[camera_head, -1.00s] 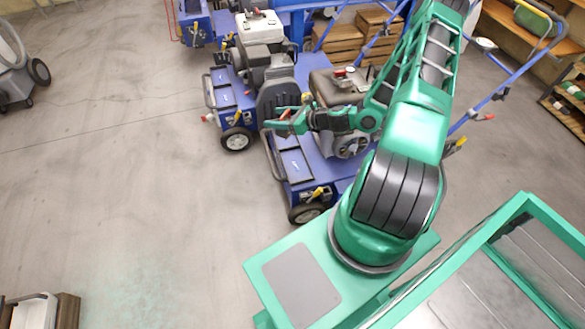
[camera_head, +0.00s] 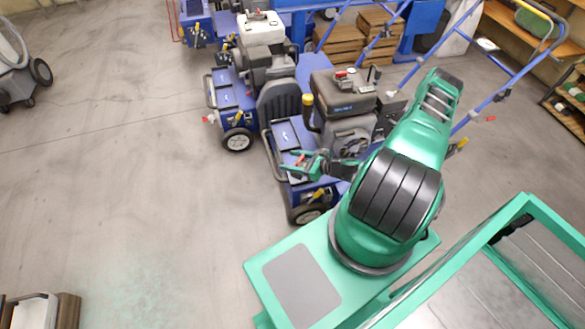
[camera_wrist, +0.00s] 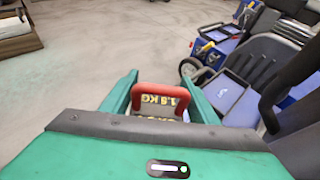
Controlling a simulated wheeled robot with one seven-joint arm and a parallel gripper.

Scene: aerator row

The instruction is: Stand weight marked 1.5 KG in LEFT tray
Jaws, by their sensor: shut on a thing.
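My gripper (camera_head: 303,160) is shut on the red handle (camera_wrist: 162,93) of a weight. Below the handle, a dark body with yellow lettering (camera_wrist: 158,104) shows in the wrist view; it seems to read 1.5 KG, but the middle digit is unclear. The weight's lower part is hidden by my gripper. The nearest blue aerator has a front deck with dark-rimmed blue trays (camera_head: 286,134); my gripper is over or beside this deck's nearer end. In the wrist view a blue tray (camera_wrist: 224,92) lies right of the weight. I cannot tell which tray is marked left, nor the weight's height.
The nearest aerator's engine (camera_head: 343,98) and black upright guard (camera_head: 279,103) stand behind the trays. A yellow-topped lever (camera_head: 308,103) rises beside them. A second aerator (camera_head: 232,95) stands just beyond. The floor (camera_head: 130,150) to the left is clear.

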